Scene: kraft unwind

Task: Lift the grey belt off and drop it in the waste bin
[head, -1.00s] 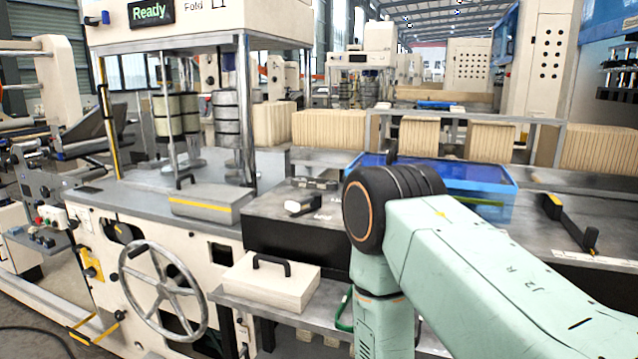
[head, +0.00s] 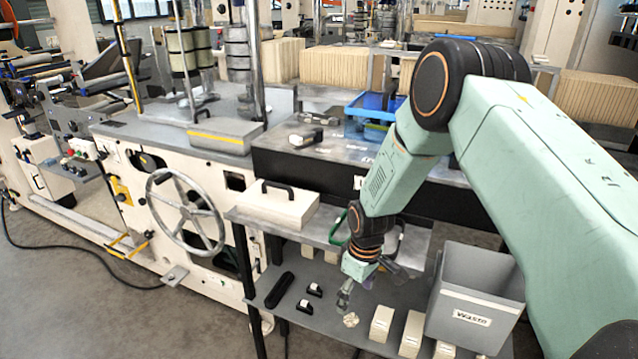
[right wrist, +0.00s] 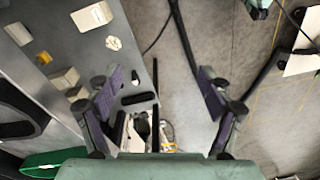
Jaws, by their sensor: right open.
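The grey waste bin (head: 470,274), labelled "Waste", stands upright at the right end of the lower shelf in the head view. I cannot pick out the grey belt for certain in either view. My right gripper (head: 370,284) hangs over the lower shelf, left of the bin. In the right wrist view the right gripper (right wrist: 160,95) has its purple-padded fingers spread wide, with nothing between them. My left gripper is not in view.
The lower shelf (head: 330,326) holds a black oval piece (head: 279,290), small black-and-white parts and cream blocks (head: 382,323). Above it sits a cream box with a handle (head: 278,207). A handwheel (head: 186,213) is at the left. A blue tray (head: 372,130) stands behind my arm.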

